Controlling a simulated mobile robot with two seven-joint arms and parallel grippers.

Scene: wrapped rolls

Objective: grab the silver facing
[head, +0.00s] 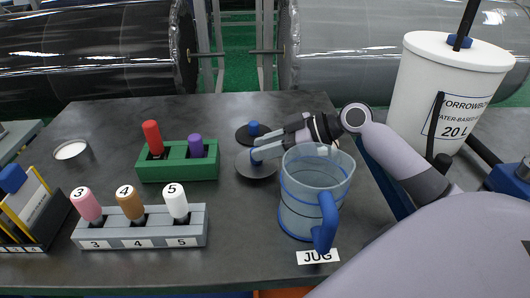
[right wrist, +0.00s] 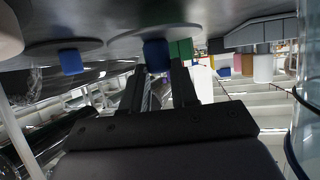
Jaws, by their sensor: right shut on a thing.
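Two round grey discs with blue knobs lie on the dark table; I take these to be the facings. The near disc (head: 250,173) looks slightly lighter than the far disc (head: 242,136), but I cannot clearly tell which is silver. My right gripper (head: 257,148) reaches in from the right, low over the near disc, shut on its blue knob. In the right wrist view the knob (right wrist: 157,54) shows between the two dark fingers, below its disc (right wrist: 178,33). The other disc (right wrist: 95,45) is beside it with its knob free. My left gripper is not in view.
A clear jug (head: 300,205) stands close to my right forearm. A green block (head: 180,172) with red and purple pegs is left of the discs. A grey numbered rack (head: 140,232) is nearer. A white bucket (head: 445,90) is at the right, and wrapped rolls (head: 90,50) are behind.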

